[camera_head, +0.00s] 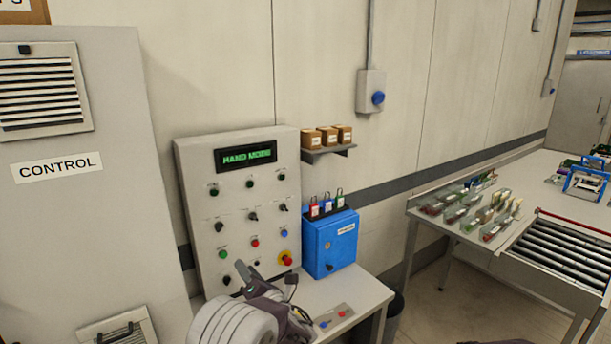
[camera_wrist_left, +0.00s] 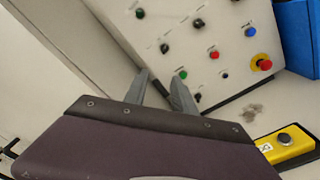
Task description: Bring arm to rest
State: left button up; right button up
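My left gripper (camera_head: 262,276) is in front of the lower part of the control panel (camera_head: 205,190), above the small table. In the left wrist view its two grey fingers (camera_wrist_left: 160,82) stand apart with nothing between them, pointing toward the panel's lower knobs and buttons. I cannot tell how far the fingertips are from the panel face. The panel's display (camera_head: 246,156) reads "HAND MODE" in green. My right gripper is in neither view.
A red emergency button (camera_head: 286,259) and a blue box (camera_head: 330,240) with padlocks on top are close by. A yellow button box (camera_wrist_left: 288,146) lies near the gripper. A grey CONTROL cabinet (camera_head: 90,220) stands left. A roller conveyor (camera_head: 560,250) is far right.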

pick_arm(q)
jog(key=s+a+r+n+g+y, duration=0.2)
jog(key=s+a+r+n, duration=0.1)
jog(key=a, duration=0.3)
jog(key=s+a+r+n+g+y, duration=0.1)
jog(key=s+a+r+n+g, duration=0.15)
jog(key=a, duration=0.45)
jog(key=s+a+f+n+g+h, duration=0.1)
jog(key=s+a+f+n+g, duration=0.25)
jog(key=s, duration=0.35)
jog(key=s+a+f+n+g+h, duration=0.1)
jog(key=s+a+f+n+g, duration=0.3)
jog(key=s, duration=0.3)
jog(key=s+d+f+n+g+h, duration=0.3)
jog(key=s+d+f+n+h, duration=0.35)
jog(key=s+n, duration=0.45)
jog(key=s+d+f+n+t+h, duration=0.1)
jog(key=d+f+n+h, duration=0.4)
jog(key=d+n, duration=0.6)
jog(key=s+n, duration=0.1)
jog(key=n, duration=0.3)
jog(key=shift+d+f, duration=0.3)
